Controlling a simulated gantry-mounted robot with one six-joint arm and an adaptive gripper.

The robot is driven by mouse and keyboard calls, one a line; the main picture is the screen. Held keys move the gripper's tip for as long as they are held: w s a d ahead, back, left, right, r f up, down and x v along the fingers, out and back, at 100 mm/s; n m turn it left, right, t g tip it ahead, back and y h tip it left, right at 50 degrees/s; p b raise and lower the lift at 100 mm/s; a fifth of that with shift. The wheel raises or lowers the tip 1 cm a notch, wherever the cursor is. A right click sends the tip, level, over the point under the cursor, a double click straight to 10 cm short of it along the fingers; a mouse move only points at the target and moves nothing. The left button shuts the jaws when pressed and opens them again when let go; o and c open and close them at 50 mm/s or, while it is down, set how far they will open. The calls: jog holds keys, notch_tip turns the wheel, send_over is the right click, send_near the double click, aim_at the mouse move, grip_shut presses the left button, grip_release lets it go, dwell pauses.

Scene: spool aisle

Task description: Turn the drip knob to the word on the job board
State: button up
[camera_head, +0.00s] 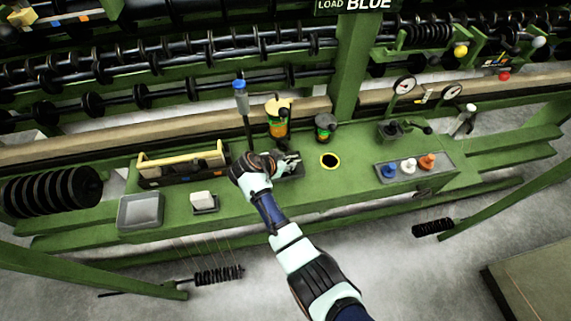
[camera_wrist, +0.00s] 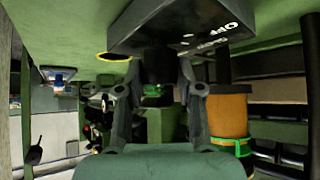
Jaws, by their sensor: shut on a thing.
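The dark drip box (camera_wrist: 150,25) juts from the green bench at the top of the wrist view, with white words on its face. OFF is legible; the others are too small or slanted to read surely. My gripper (camera_wrist: 158,85) is shut on the dark drip knob (camera_wrist: 158,63), with a finger on each side. The knob's pointer is hidden, so its setting cannot be told. In the head view my gripper (camera_head: 283,164) is at the bench's middle, covering the knob. A sign (camera_head: 357,5) at the top edge reads LOAD BLUE and is cut off above.
A yellow-orange container (camera_head: 278,118) stands just behind my gripper, near a blue-capped upright tool (camera_head: 241,95). A wooden-handled toolbox (camera_head: 180,165) is left. A yellow-ringed hole (camera_head: 329,161) and a tray of coloured pieces (camera_head: 412,168) are right.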

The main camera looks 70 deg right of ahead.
jog(key=shift+f, duration=0.1)
jog(key=o, duration=1.2)
jog(key=v, duration=1.2)
